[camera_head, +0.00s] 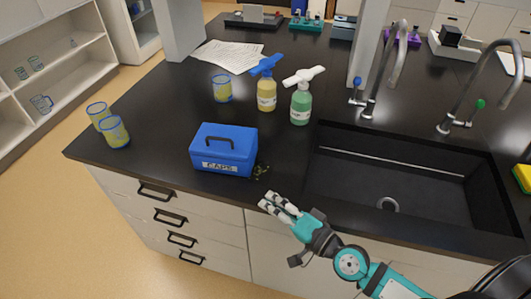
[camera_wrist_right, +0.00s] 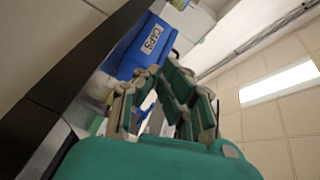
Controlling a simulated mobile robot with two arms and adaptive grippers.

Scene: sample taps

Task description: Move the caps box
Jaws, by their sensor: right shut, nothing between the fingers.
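The blue caps box (camera_head: 225,150), with a dark handle on its lid and a "CAPS" label on its front, stands on the black counter (camera_head: 165,105) near its front edge. My right gripper (camera_head: 270,201) is shut and empty, in front of the counter edge, to the right of the box and nearer to the camera, apart from it. In the right wrist view the box (camera_wrist_right: 152,42) shows beyond the fingers (camera_wrist_right: 160,80). My left gripper is not in view.
Small dark bits (camera_head: 261,170) lie right of the box. Behind it stand a yellow bottle (camera_head: 266,95), a green bottle (camera_head: 300,105) and a yellow beaker (camera_head: 222,92). Two beakers (camera_head: 116,133) stand at the left. A sink (camera_head: 400,175) with taps lies right.

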